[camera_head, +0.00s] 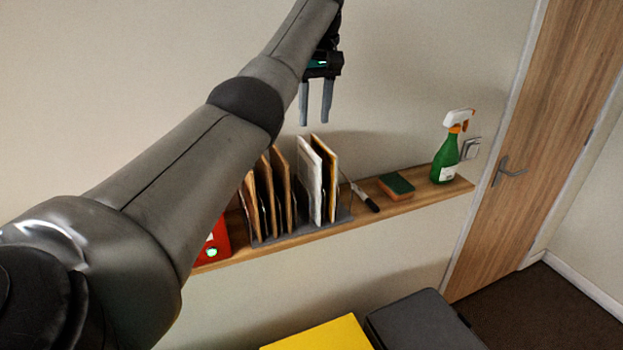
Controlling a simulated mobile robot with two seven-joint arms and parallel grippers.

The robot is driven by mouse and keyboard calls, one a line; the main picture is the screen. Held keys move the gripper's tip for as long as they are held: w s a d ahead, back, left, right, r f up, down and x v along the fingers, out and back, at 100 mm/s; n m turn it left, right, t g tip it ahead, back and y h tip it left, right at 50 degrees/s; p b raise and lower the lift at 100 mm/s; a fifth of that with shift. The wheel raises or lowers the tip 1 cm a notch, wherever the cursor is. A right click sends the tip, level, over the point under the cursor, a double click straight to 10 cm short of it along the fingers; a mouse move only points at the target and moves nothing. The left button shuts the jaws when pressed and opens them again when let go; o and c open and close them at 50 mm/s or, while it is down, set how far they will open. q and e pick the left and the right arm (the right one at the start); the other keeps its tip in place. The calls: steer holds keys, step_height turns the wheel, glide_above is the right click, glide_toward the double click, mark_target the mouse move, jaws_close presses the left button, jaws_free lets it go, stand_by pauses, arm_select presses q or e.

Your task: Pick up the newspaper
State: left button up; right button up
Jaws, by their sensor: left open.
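The newspaper, which looks like the thin whitish-grey sheet bundle (308,180), stands upright in a dark rack (285,232) on a wooden wall shelf. A tan envelope or folder (326,175) stands close to its right. My left gripper (315,121) is open and empty, fingers pointing down, above the newspaper's top edge and apart from it. My left arm crosses the view from the lower left and hides the shelf's left end. My right gripper is not in view.
Several brown folders (281,185) stand in the rack to the left. A red object (215,247), a marker (365,198), a sponge (396,187) and a green spray bottle (447,160) share the shelf (420,205). Yellow (318,337) and dark grey (422,322) box-like things are below. A wooden door (535,150) is right.

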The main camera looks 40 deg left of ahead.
mark_target(308, 163)
arm_select(q)
steer(key=f, duration=0.4)
steer(key=a+f, duration=0.1)
steer(key=f, duration=0.4)
steer(key=a+f, duration=0.1)
steer(key=f, duration=0.3)
steer(key=shift+w+a+f, duration=0.15)
steer(key=shift+w+a, duration=0.05)
steer(key=shift+w, duration=0.05)
steer(key=shift+w+a+f, duration=0.1)
steer(key=shift+w+f, duration=0.1)
steer(key=shift+f, duration=0.3)
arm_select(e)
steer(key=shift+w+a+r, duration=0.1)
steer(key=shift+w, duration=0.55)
arm_select(q)
steer(key=shift+s+r, duration=0.1)
steer(key=shift+c, duration=0.7)
jaws_close()
